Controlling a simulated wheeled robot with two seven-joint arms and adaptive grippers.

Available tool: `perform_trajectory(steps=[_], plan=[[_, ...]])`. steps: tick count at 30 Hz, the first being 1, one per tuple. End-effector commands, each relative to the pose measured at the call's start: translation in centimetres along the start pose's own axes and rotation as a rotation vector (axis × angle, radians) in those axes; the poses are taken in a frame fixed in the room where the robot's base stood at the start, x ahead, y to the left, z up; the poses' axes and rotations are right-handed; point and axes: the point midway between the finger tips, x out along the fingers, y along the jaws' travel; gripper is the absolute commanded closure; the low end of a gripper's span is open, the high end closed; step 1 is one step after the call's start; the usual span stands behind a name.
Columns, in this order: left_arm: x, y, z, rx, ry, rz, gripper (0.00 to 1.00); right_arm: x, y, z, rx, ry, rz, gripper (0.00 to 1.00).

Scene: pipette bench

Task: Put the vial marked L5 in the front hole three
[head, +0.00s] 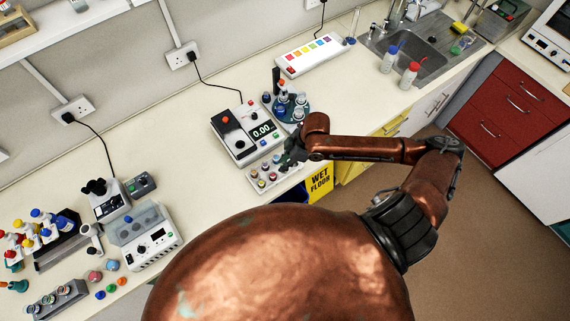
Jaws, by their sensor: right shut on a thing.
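My right gripper (289,160) is over the right end of a small pale rack (253,186) at the bench's front edge. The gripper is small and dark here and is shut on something. What it holds is mostly hidden by the fingers and too small to make out, so I cannot tell whether it is the vial marked L5. Several small capped vials (266,175) stand in the rack in rows. No label can be read at this size, and the rack's right end is partly covered by the gripper. My left gripper is not in view.
A box with a 0.00 display (262,132) stands right behind the rack. A teal round stand (297,112) with bottles is behind the gripper. Bench left of the rack is clear.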

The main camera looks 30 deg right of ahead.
Motion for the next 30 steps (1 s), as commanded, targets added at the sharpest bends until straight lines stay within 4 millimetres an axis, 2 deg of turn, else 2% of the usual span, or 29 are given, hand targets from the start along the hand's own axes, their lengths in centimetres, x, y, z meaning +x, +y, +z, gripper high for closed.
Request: perform_trajectory(steps=[3, 10, 16, 30], plan=[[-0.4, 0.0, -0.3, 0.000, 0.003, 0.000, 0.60, 1.2, 1.3, 0.6, 0.002, 0.001, 0.001, 0.99], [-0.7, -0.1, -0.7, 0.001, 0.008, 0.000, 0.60, 2.7, 2.5, 1.5, 0.001, -0.001, 0.000, 0.99], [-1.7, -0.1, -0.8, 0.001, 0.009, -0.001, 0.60, 5.0, 2.3, 2.3, 0.000, 0.001, 0.000, 0.99], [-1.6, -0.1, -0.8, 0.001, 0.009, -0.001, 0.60, 5.8, 2.3, 2.7, -0.002, 0.000, 0.001, 0.99]])
